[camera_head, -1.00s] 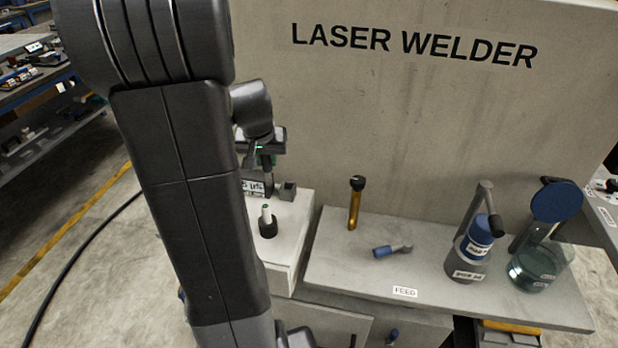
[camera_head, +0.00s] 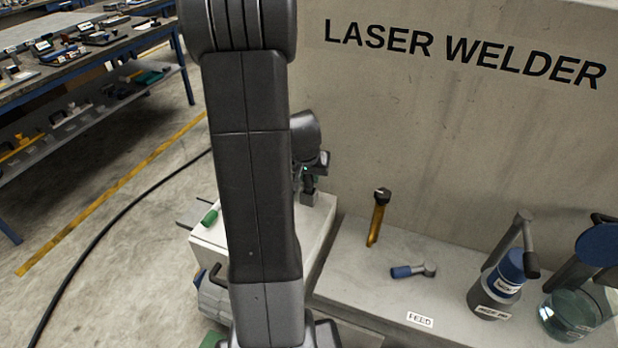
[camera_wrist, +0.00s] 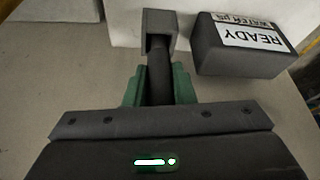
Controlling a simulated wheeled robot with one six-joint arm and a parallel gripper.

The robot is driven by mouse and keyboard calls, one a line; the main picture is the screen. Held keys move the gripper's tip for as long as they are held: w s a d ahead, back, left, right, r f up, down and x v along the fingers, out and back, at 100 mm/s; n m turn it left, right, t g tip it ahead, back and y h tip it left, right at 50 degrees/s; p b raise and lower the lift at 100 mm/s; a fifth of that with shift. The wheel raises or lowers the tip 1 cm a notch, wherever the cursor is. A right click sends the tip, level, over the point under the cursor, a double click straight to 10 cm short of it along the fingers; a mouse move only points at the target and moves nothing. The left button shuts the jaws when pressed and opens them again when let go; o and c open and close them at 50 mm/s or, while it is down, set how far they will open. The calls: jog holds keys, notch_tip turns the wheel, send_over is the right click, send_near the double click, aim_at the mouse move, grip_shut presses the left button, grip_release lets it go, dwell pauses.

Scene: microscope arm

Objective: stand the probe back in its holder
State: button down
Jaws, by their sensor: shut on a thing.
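The probe (camera_wrist: 159,82) is a dark rod held between the green fingers of my gripper (camera_wrist: 160,88), which is shut on it. The holder is a small grey square block (camera_wrist: 160,22) with a dark opening. In the wrist view the far end of the rod lines up with this opening; I cannot tell how deep it is inside. In the head view my gripper (camera_head: 308,170) is right above the holder (camera_head: 310,197), partly hidden by my arm.
A dark meter reading READY (camera_wrist: 245,45) stands right beside the holder. The white stand (camera_head: 215,240) is mostly behind my arm, with a green-and-white item (camera_head: 210,214) at its left. An amber tube (camera_head: 376,222), blue-handled tool (camera_head: 408,270) and jars (camera_head: 500,285) occupy the right shelf.

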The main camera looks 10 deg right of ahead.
jog(key=shift+f, duration=0.25)
jog(key=shift+f, duration=0.2)
jog(key=c, duration=1.2)
grip_release()
jog(key=shift+r, duration=0.15)
jog(key=shift+r, duration=0.25)
jog(key=v, duration=1.1)
jog(key=shift+s+r+p, duration=0.25)
jog(key=shift+s+p, duration=0.05)
